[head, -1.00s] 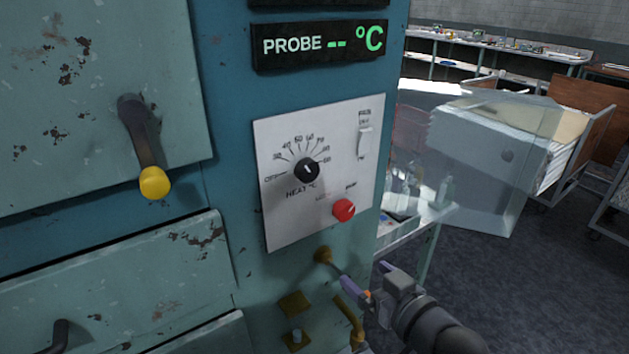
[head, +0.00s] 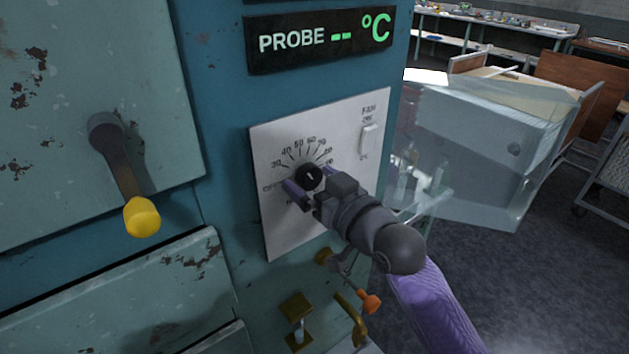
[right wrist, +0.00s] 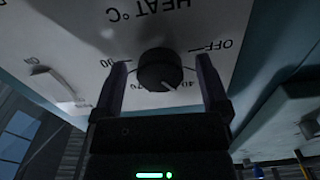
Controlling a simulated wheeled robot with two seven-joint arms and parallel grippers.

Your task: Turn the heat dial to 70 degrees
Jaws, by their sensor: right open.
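The heat dial (head: 310,176) is a round black knob with a white pointer line, on a white panel (head: 282,236) set in the blue cabinet. Its scale runs from OFF at the left up through tens of degrees. In the right wrist view, upside down, the dial's (right wrist: 160,70) pointer looks close to the 40 mark; I cannot read it exactly. My right gripper (head: 309,182) is open, with one finger on each side of the dial. In the right wrist view the gripper's (right wrist: 163,82) fingers show small gaps to the knob. My left gripper is out of view.
The display (head: 320,40) above reads PROBE with dashes. A fan switch (head: 369,138) sits at the panel's upper right. A yellow-ended lever (head: 141,216) is at the left. Brass fittings (head: 296,306) stick out below. A clear box (head: 490,150) stands at right.

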